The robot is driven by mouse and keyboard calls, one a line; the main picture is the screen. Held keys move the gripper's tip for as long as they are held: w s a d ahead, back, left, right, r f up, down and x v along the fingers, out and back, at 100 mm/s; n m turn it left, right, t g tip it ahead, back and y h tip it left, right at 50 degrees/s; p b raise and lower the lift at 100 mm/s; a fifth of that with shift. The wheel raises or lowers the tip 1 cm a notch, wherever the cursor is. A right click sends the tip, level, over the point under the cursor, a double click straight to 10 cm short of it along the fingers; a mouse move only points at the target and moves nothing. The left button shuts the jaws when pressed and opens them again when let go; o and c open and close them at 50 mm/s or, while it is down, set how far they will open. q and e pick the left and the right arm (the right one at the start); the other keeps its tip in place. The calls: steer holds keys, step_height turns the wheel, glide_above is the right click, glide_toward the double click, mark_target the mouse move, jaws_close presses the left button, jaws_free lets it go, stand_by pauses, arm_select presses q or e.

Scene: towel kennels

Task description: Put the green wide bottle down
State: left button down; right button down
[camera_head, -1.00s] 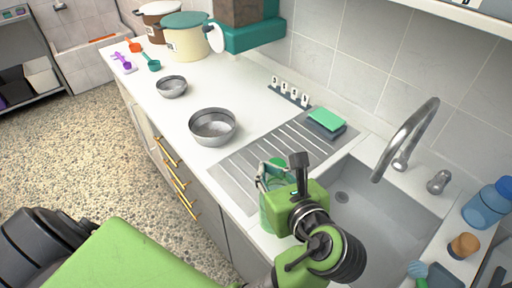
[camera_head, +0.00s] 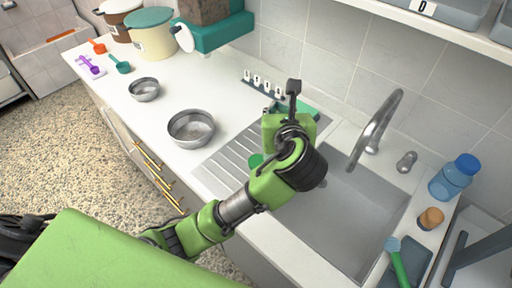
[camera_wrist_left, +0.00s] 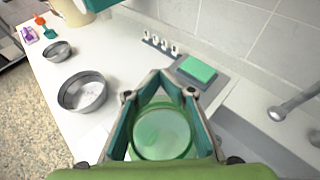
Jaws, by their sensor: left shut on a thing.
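The green wide bottle (camera_wrist_left: 162,132) is seen from above in the left wrist view, round and translucent green. My left gripper (camera_wrist_left: 160,112) is shut around it, a finger on each side. In the head view my left gripper (camera_head: 283,128) is over the drainboard beside the sink, and my own arm hides most of the bottle; only a small green part (camera_head: 256,160) shows. I cannot tell whether the bottle's base touches the drainboard. My right gripper is not in view.
The ribbed drainboard (camera_head: 222,166) lies left of the sink (camera_head: 345,225). Two steel bowls (camera_head: 191,128) stand on the counter to the left. A green sponge (camera_wrist_left: 198,69) and a row of small numbered tags (camera_wrist_left: 160,43) are behind. A blue bottle (camera_head: 453,177) stands right of the sink.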

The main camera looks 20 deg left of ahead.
arm_select(q)
steer(key=w+a+f+m+h+p, duration=0.1)
steer(key=w+a+f+p, duration=0.15)
steer(key=w, duration=0.75)
steer(key=w+a+f+p, duration=0.1)
steer(key=w+a+f, duration=0.1)
steer(key=w+f, duration=0.3)
step_height(320, 180, down, 3)
steer(key=shift+a+f, duration=0.15)
steer(key=shift+f, duration=0.05)
steer(key=c, duration=1.7)
jaws_free()
steer(key=shift+f, duration=0.1)
